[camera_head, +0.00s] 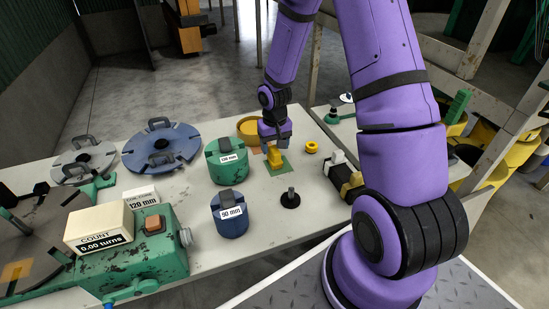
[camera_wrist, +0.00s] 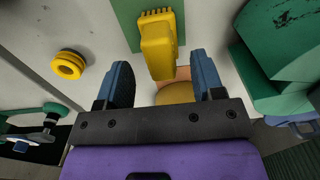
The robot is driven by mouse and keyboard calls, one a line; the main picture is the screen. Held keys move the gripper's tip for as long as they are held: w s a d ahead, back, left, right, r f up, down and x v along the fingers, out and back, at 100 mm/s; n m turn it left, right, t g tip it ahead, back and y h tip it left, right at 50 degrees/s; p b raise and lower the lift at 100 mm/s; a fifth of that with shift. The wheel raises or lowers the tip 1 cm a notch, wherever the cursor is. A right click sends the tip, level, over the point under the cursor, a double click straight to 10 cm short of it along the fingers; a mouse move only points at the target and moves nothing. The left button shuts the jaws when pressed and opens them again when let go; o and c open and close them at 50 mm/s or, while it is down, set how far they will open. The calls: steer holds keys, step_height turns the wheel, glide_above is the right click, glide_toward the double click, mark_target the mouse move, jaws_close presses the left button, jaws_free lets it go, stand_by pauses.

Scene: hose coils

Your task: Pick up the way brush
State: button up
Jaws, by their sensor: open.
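The way brush is most likely the yellow brush-shaped piece (camera_head: 274,157) on a small green mat (camera_head: 279,172) near the table's middle. In the wrist view the brush (camera_wrist: 158,45) shows a toothed end at the top, over the green mat (camera_wrist: 125,20). My gripper (camera_head: 273,143) is at the brush from above. In the wrist view my gripper (camera_wrist: 160,80) has its two blue fingers wide apart and empty. The brush's near end reaches toward the gap between them, with space on both sides. I cannot tell the height gap.
A green 120 mm core (camera_head: 227,162) stands close left of the brush, a blue 90 mm core (camera_head: 230,215) nearer. A black peg base (camera_head: 289,198) and a yellow ring (camera_head: 311,147) are close by. A yellow round dish (camera_head: 248,128) lies behind.

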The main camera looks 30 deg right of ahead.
mark_target(274, 149)
steer(key=shift+f, duration=1.25)
steer(key=shift+c, duration=0.4)
steer(key=c, duration=1)
steer(key=shift+r, duration=0.2)
step_height(274, 149, up, 10)
steer(key=shift+f, duration=0.15)
